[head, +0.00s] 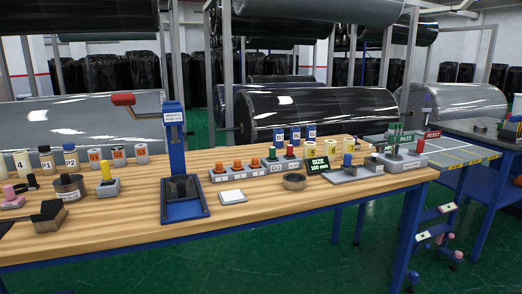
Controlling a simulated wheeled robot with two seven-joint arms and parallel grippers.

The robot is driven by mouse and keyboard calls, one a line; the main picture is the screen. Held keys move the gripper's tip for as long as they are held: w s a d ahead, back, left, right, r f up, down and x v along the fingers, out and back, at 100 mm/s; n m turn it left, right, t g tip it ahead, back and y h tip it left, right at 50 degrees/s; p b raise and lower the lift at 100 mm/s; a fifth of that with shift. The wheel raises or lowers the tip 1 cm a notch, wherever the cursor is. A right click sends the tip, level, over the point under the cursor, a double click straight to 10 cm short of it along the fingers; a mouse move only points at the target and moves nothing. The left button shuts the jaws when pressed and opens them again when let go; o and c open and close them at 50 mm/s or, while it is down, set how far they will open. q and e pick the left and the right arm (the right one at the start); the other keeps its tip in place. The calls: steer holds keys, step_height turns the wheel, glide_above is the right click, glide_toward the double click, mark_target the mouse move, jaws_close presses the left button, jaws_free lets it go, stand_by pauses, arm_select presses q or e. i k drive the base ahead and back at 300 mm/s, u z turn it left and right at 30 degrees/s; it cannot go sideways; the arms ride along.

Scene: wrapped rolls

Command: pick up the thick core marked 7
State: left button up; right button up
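I cannot make out a core clearly marked 7 in the head view. Short upright cylinders with small marks stand on the wooden workbench (270,205). A cream cylinder marked 4 (22,164) is at the far left, beside cylinders marked P1 (46,160) and P2 (70,157). Grey cylinders with orange-red marks, one of them here (142,153), stand to their right. Neither of my grippers is in view.
A blue press-like stand with a red handle (174,150) rises from the bench. A row of orange-topped blocks (238,170), a white pad (232,197) and a dark ring (294,181) lie to its right. Large wrapped rolls (318,110) hang behind. The bench's front strip is mostly clear.

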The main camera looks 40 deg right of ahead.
mark_target(348, 142)
steer(key=u, duration=0.9)
steer(key=k, duration=1.55)
steer(key=z, duration=2.2)
steer(key=i, duration=0.5)
steer(key=z, duration=0.05)
